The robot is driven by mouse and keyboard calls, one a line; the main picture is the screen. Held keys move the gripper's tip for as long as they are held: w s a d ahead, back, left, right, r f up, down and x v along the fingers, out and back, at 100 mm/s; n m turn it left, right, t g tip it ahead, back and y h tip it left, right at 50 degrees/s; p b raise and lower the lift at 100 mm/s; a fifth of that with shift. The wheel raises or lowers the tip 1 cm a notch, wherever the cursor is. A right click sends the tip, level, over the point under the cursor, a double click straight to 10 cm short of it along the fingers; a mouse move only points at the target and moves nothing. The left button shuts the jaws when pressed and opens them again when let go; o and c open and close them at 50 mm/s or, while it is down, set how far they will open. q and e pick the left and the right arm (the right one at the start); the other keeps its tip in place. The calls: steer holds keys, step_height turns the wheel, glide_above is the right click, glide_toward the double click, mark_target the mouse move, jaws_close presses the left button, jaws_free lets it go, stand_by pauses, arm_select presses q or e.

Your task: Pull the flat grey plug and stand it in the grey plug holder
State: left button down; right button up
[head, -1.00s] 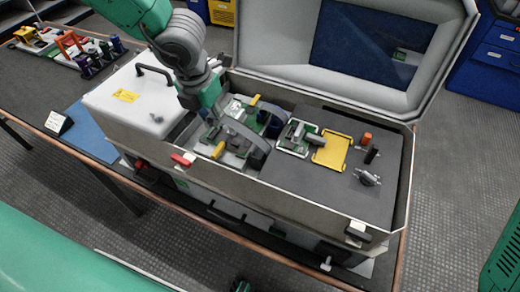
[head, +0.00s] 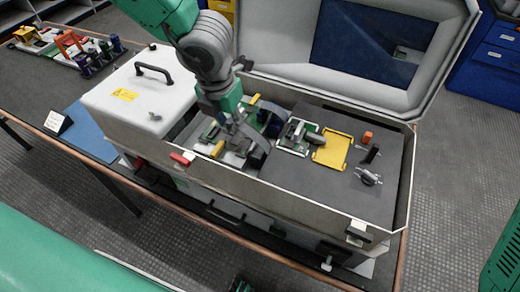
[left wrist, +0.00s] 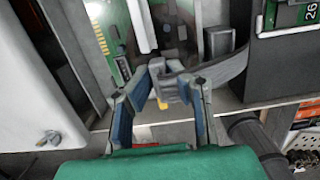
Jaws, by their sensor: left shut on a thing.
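My left gripper (head: 236,128) is inside the open grey case, over the green circuit board (head: 225,132). In the left wrist view its two fingers (left wrist: 173,84) are shut on the flat grey plug (left wrist: 172,90), at the end of a wide grey ribbon cable (left wrist: 226,72). The cable bends away to the right; it also shows in the head view (head: 258,153). I cannot pick out the grey plug holder for certain. My right gripper is not in view.
The case's front wall (head: 270,197) and raised lid (head: 262,70) bound the space. A white box (head: 130,105) with a black handle stands left. A yellow tray (head: 331,150) lies right of the board. Several coloured holders (head: 75,42) stand far left on the table.

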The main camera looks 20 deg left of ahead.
arm_select(q)
glide_above(260, 150)
steer(key=shift+s+d, duration=0.15)
steer(key=shift+s, duration=0.1)
stand_by(1.1)
steer(key=shift+f, duration=0.2)
steer(key=shift+f+b, duration=0.7)
steer(key=shift+f, duration=0.15)
steer(key=shift+f, duration=0.1)
stand_by(0.7)
steer(key=shift+f, duration=0.6)
stand_by(0.4)
steer(key=shift+b, duration=0.3)
steer(key=c, duration=1.5)
jaws_free()
steer(key=shift+o, duration=0.2)
